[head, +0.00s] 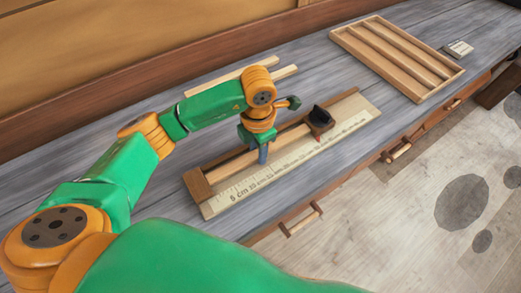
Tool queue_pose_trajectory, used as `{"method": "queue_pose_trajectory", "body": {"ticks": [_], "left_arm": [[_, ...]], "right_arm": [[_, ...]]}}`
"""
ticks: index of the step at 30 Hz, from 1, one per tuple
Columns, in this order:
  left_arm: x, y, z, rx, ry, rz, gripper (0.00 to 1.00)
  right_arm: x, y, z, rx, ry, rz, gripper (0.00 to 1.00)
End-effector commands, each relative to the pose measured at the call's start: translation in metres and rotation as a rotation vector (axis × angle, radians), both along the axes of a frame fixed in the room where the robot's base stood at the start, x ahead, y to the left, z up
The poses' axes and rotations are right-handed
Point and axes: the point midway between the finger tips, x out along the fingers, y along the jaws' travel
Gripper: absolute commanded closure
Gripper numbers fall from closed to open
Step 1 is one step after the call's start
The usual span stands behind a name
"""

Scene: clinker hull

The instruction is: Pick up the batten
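My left gripper (262,155) points down over the measuring board, with a blue finger beside a long wooden strip. The view does not show whether it is shut on the strip. The strip (232,165) lies along the board, between a brown end block (197,184) and a brown block with a black top (320,118). I cannot tell whether it is a loose batten or part of the board. Two pale battens (286,72) lie behind my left arm, which partly hides them. My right gripper is not in view.
The measuring board (345,125) carries a printed centimetre scale. A slotted wooden tray (440,92) sits at the back right, with a small card (458,49) beyond it. The grey bench (300,30) has drawers (300,220) along its front. A wooden wall stands behind.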

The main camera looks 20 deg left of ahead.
Motion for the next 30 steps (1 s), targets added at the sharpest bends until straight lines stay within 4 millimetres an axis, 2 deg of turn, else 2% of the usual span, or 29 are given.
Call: {"method": "queue_pose_trajectory", "body": {"ticks": [1,4,13,16,23,24,27,30], "left_arm": [[0.000,0.000,0.000,0.000,0.000,0.000,0.74],[0.000,0.000,0.000,0.000,0.000,0.000,1.00],[0.001,0.000,0.001,-0.002,-0.002,0.000,1.00],[0.001,-0.001,0.008,-0.003,-0.004,0.000,1.00],[0.001,-0.001,0.053,-0.003,-0.009,-0.002,1.00],[0.002,0.000,0.065,0.000,-0.009,0.000,1.00],[0.001,0.000,0.084,0.000,-0.006,0.002,1.00],[0.001,0.000,0.096,-0.001,-0.004,0.000,1.00]], "right_arm": [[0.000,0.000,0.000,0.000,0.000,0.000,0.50],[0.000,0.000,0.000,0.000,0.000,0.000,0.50],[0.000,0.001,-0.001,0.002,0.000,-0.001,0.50],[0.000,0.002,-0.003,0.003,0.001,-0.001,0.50],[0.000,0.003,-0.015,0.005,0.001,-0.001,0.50],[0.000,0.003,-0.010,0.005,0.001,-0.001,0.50],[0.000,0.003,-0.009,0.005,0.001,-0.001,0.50],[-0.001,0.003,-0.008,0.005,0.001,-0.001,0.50]]}}
